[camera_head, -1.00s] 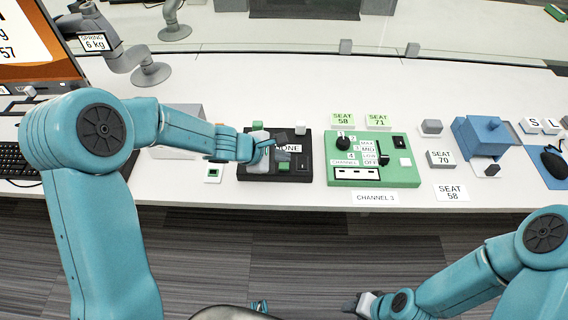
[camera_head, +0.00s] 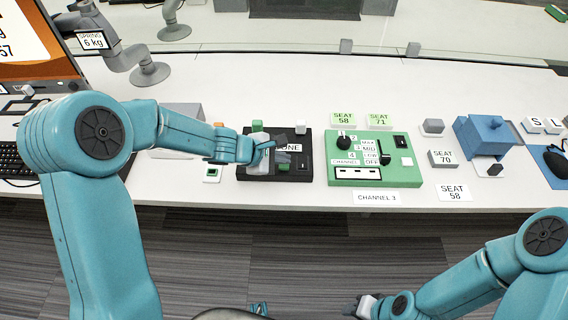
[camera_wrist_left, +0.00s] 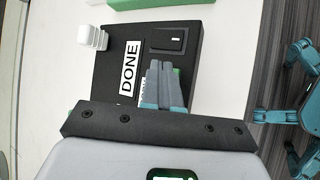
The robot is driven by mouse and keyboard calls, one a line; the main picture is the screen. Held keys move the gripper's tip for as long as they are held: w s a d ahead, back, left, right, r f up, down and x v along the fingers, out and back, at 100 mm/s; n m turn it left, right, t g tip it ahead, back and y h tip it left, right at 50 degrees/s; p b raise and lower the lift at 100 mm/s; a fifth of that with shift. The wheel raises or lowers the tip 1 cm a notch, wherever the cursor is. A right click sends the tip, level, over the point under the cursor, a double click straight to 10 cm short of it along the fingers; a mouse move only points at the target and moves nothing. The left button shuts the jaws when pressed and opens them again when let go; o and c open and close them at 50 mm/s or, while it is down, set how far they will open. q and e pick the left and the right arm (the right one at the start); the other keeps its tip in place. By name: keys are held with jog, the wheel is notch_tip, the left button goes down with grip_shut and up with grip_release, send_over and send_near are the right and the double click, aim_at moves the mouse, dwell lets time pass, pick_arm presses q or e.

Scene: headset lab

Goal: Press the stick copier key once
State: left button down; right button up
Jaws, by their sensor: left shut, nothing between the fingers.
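The stick copier is a black box (camera_head: 306,172) with a DONE label on the bench. In the left wrist view the box (camera_wrist_left: 112,62) shows the DONE label (camera_wrist_left: 130,67), a black rocker switch (camera_wrist_left: 167,40) and a white block (camera_wrist_left: 93,37) at its edge. My left gripper (camera_head: 280,158) is over the box, its fingers (camera_wrist_left: 163,78) shut and empty. A bit of green key (camera_wrist_left: 178,73) shows beside the fingertips; the fingers hide most of it. I cannot tell whether they touch it. My right gripper (camera_head: 358,305) is low, away from the bench; its jaws are unclear.
A green channel panel (camera_head: 345,182) with knobs stands right of the black box. A small white unit (camera_head: 212,173) stands left of it. A blue device (camera_head: 484,137) and seat cards (camera_head: 454,192) are farther right.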

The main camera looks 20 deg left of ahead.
aim_at(281, 166)
pick_arm(q)
jog(key=shift+f+b, duration=0.3)
jog(key=shift+b, duration=0.05)
dwell(0.6)
jog(key=shift+r+p, duration=0.7)
jog(key=shift+r, duration=0.15)
notch_tip(281, 166, up, 5)
jog(key=p, duration=0.4)
jog(key=shift+p, duration=0.3)
jog(key=shift+s, duration=0.1)
dwell(0.3)
